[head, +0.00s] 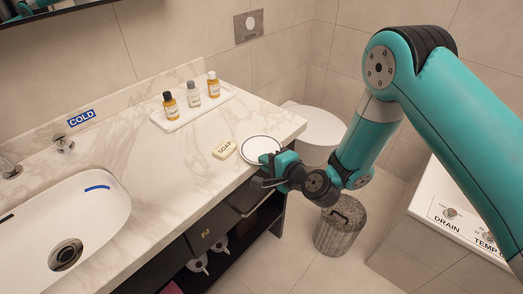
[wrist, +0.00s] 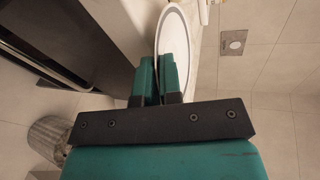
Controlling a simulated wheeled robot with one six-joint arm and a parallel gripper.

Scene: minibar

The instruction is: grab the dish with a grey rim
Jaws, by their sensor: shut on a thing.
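The white dish with a grey rim (head: 259,147) is at the right front corner of the marble counter in the head view. My gripper (head: 268,171) is at the near edge of the dish. In the wrist view the dish (wrist: 176,42) shows at a steep angle, and the two teal fingers of my gripper (wrist: 160,80) are close together at its edge. My gripper is shut on the dish's rim. The fingertips are partly hidden in the head view. I cannot tell whether the dish rests on the counter or is slightly raised.
A soap bar (head: 225,149) lies just left of the dish. A white tray (head: 165,123) with three small bottles stands behind. The sink (head: 100,215) is at left.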

